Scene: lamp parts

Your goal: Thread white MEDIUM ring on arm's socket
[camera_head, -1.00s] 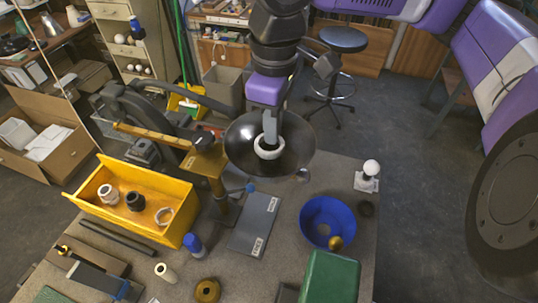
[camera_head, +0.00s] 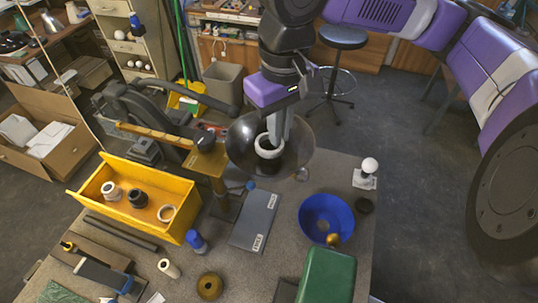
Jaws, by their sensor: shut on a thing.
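A white ring (camera_head: 268,152) is in my gripper (camera_head: 275,138), which is shut on its rim. The ring is over the middle of a dark, see-through lamp shade (camera_head: 300,152). A black socket-like part (camera_head: 269,166) shows just below the ring. I cannot tell whether the ring is around the socket, touching it or just above it. The lamp's yellow and black arm (camera_head: 205,158) stands left of the shade. A yellow bin (camera_head: 128,213) at the left holds a white ring (camera_head: 111,191), a black ring (camera_head: 138,198) and a thinner white ring (camera_head: 167,213).
A blue bowl (camera_head: 312,205) with a brass-coloured piece, a green box (camera_head: 326,278) and a white bulb on a stand (camera_head: 368,170) are on the workbench. A grey panel (camera_head: 254,220) lies in front of the shade. A blue-capped bottle (camera_head: 196,241) stands by the bin.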

